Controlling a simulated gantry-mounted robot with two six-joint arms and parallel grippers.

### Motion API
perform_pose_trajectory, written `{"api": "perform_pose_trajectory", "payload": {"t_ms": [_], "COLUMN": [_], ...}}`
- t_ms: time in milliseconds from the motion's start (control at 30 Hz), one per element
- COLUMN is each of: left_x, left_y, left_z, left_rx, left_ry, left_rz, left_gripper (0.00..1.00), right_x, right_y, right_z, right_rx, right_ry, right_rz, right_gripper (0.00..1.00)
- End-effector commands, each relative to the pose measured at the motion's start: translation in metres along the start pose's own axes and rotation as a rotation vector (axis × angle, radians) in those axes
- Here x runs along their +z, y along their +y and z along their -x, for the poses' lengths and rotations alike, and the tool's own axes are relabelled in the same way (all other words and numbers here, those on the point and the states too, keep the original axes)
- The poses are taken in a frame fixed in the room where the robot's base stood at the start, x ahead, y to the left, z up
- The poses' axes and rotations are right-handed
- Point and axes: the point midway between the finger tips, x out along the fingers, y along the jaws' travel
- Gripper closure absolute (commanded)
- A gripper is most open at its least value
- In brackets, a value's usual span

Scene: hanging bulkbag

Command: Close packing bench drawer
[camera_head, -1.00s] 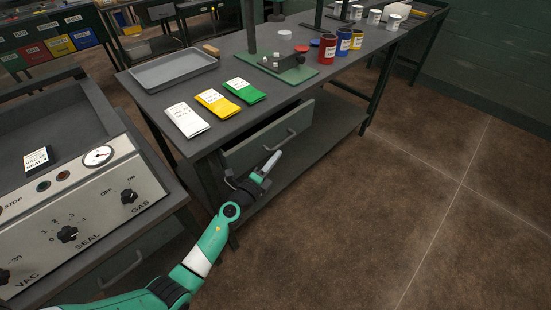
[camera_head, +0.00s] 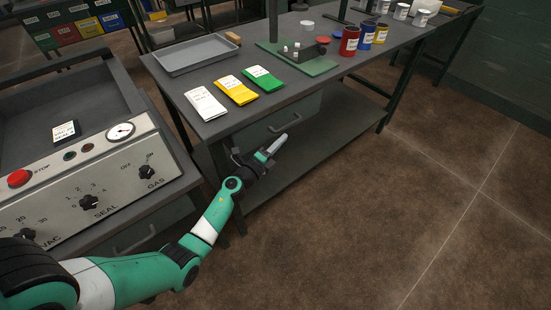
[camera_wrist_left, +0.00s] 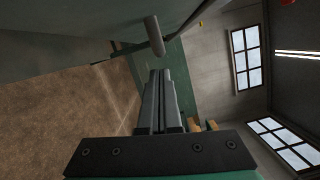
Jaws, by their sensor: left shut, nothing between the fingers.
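The drawer (camera_head: 262,131) of the packing bench has a grey-green front with a bar handle (camera_head: 285,124). It sits under the bench top, and no open interior shows in the head view. My left gripper (camera_head: 281,143) is shut and empty, just below and in front of the handle. In the left wrist view its closed fingers (camera_wrist_left: 160,95) point toward the handle end (camera_wrist_left: 155,36), with the grey front surface (camera_wrist_left: 80,28) at upper left. I cannot tell whether the fingers touch the drawer. My right gripper is not in view.
On the bench top (camera_head: 325,83) lie a grey tray (camera_head: 195,54), white, yellow and green packets, and several cans. A sealing machine (camera_head: 95,185) with knobs stands at the left, close to my left arm. A lower shelf (camera_head: 315,150) runs under the bench. The floor at right is clear.

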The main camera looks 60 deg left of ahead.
Motion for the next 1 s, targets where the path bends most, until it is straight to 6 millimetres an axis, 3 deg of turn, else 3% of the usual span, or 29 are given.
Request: {"api": "perform_pose_trajectory", "payload": {"t_ms": [100,300,500,1000], "left_x": [-0.017,-0.015,-0.015,-0.017], "left_y": [0.001,0.000,0.001,0.000], "left_z": [0.010,0.066,0.098,0.103], "left_rx": [0.004,0.004,0.002,0.000], "left_ry": [0.005,0.002,0.003,0.006], "left_rz": [0.003,0.002,0.001,0.001], "left_gripper": [1.00,1.00,1.00,1.00], "right_x": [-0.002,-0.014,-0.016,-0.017], "right_y": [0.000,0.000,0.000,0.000], "right_z": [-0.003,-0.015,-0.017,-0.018], "right_rx": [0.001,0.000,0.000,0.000], "right_ry": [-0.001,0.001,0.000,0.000], "right_rz": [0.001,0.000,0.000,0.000], "right_gripper": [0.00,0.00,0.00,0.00]}}
